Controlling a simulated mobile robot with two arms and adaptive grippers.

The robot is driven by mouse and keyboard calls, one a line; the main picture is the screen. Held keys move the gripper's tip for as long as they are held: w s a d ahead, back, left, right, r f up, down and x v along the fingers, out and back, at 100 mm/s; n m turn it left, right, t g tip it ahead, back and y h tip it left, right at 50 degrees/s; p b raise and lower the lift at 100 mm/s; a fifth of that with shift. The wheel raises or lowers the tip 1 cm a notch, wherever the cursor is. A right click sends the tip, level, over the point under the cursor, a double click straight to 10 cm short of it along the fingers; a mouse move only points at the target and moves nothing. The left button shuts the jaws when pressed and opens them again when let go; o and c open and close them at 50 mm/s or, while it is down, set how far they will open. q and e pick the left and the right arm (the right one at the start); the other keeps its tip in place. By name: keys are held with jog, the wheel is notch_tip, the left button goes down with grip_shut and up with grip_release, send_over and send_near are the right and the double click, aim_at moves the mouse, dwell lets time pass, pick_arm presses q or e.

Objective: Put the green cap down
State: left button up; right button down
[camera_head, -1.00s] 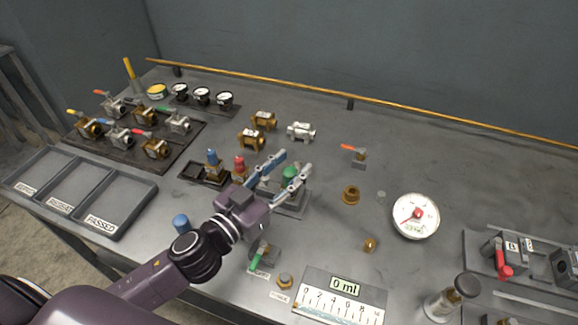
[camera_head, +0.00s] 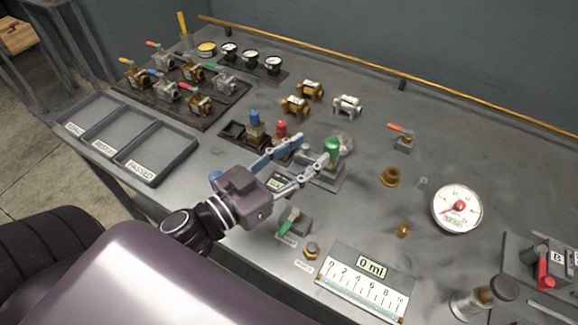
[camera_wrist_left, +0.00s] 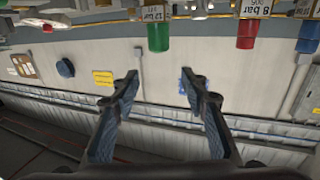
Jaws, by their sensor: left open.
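The green cap (camera_head: 331,148) stands upright on a fitting on a small grey plate (camera_head: 328,181), right of the middle of the bench. In the left wrist view, which is upside down, the green cap (camera_wrist_left: 158,36) hangs beyond the fingers near the top edge. My left gripper (camera_head: 310,151) is open and its fingertips are close beside the cap, on its left. In the wrist view nothing is between the fingers (camera_wrist_left: 160,84). The cap's underside is hidden. My right gripper is not in view.
Brass parts (camera_head: 390,177), a gauge (camera_head: 457,208) and a 0 ml scale card (camera_head: 364,283) lie to the right. A compartment tray (camera_head: 185,142) is at left.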

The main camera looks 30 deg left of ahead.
pick_arm(q)
jog(key=v, duration=0.4)
jog(key=shift+p, duration=0.3)
dwell(0.3)
